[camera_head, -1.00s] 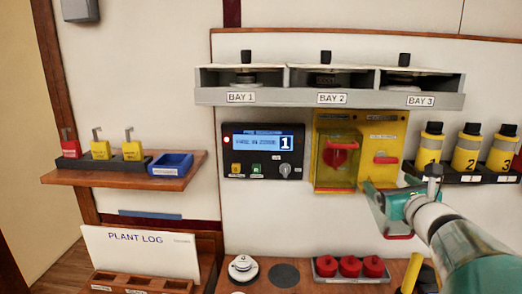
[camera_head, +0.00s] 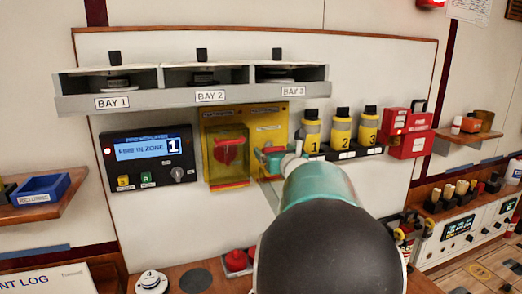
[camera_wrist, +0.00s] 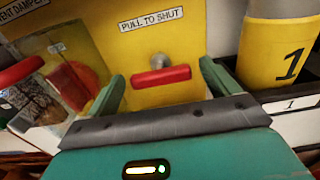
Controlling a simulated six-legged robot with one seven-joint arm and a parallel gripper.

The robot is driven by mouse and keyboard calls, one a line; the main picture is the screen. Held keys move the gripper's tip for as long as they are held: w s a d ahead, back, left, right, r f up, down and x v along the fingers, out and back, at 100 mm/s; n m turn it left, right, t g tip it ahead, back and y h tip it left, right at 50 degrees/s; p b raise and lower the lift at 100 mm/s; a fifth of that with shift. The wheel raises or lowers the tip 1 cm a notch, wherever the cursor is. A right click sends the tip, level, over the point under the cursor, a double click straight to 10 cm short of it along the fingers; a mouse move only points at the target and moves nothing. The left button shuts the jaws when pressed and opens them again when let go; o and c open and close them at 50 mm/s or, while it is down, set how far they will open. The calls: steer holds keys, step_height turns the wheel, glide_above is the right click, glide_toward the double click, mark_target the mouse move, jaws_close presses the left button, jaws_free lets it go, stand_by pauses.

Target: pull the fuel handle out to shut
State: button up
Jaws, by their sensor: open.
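The fuel handle (camera_wrist: 161,77) is a red bar on a short metal stem, on a yellow plate (camera_wrist: 185,20) labelled "PULL TO SHUT" in the wrist view. The yellow plate also shows in the head view (camera_head: 268,117), where my arm hides much of its right part. My gripper (camera_wrist: 158,82) is open, with one green finger left of the red bar and the other right of it. The bar appears between the fingers, and neither finger visibly touches it. In the head view my gripper (camera_head: 272,160) is at the plate, partly hidden by my wrist.
A clear cover (camera_head: 226,155) over a red knob is just left of the handle. Yellow bottles (camera_head: 341,132) stand close on the right, with bottle 1 (camera_wrist: 275,55) near the right finger. A shelf of bays (camera_head: 195,97) is above. A display panel (camera_head: 148,160) is left.

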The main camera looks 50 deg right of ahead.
mark_target(275, 149)
steer(key=shift+x, duration=0.8)
steer(key=shift+s, duration=0.1)
steer(key=c, duration=1.4)
steer(key=v, duration=0.4)
steer(key=shift+r, duration=0.1)
steer(key=shift+s, duration=0.1)
steer(key=o, duration=1.4)
steer(key=shift+s+a, duration=0.2)
steer(key=shift+s, duration=0.05)
steer(key=shift+w+d, duration=0.1)
steer(key=shift+w, duration=0.1)
steer(key=shift+s, duration=0.15)
steer(key=v, duration=1.3)
steer(key=shift+s+a, duration=0.15)
steer(key=shift+a, duration=0.05)
